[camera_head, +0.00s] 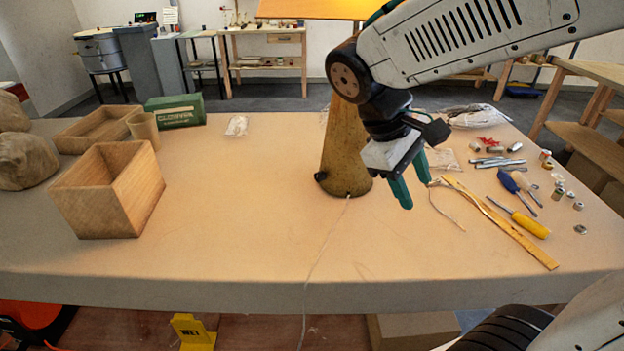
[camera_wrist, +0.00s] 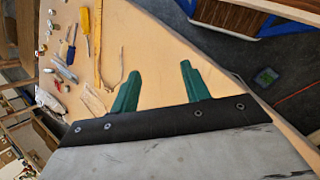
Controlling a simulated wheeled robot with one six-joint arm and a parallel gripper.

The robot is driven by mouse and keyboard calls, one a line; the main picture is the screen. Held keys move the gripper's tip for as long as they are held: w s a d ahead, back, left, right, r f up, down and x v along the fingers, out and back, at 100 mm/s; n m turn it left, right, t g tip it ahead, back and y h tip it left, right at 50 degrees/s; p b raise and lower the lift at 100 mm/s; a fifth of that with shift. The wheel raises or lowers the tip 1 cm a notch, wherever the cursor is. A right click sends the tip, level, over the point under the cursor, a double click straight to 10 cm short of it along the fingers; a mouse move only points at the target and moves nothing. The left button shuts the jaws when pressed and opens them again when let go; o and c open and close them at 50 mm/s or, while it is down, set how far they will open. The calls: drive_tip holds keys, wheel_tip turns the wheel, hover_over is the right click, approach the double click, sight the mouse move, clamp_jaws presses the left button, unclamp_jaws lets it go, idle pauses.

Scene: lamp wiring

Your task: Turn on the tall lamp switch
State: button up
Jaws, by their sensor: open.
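The tall lamp (camera_head: 346,150) stands on the table, with a tapered wooden base and an orange shade (camera_head: 315,9) cut off at the top of the head view. A small dark knob, likely the switch (camera_head: 320,176), sticks out low on the left side of the base. A pale cord (camera_head: 318,255) runs from the base over the table's front edge. My gripper (camera_head: 416,191) is open and empty, above the table just right of the lamp base, pointing down. In the wrist view my gripper's green fingers (camera_wrist: 160,88) are apart with bare table between them; the lamp is not visible there.
A wooden box (camera_head: 110,195), a tray (camera_head: 88,128), a cup (camera_head: 143,128) and a green box (camera_head: 175,111) stand at the left. Screwdrivers (camera_head: 520,216), a ruler (camera_head: 505,225) and small parts lie at the right. The table's front middle is clear except for the cord.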

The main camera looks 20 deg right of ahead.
drive_tip(key=w+a+f+n+h, duration=0.1)
drive_tip(key=w+f+n+h, duration=0.25)
drive_tip(key=w, duration=0.55)
drive_tip(key=n+t+h, duration=0.8)
drive_tip(key=n, duration=0.5)
approach(317, 178)
drive_tip(key=shift+d+f, duration=0.1)
drive_tip(key=shift+d, duration=0.3)
drive_tip(key=shift+w+d+f, duration=0.1)
drive_tip(key=shift+w, duration=0.1)
drive_tip(key=x, duration=0.7)
drive_tip(key=shift+d, duration=0.2)
drive_tip(key=c, duration=1)
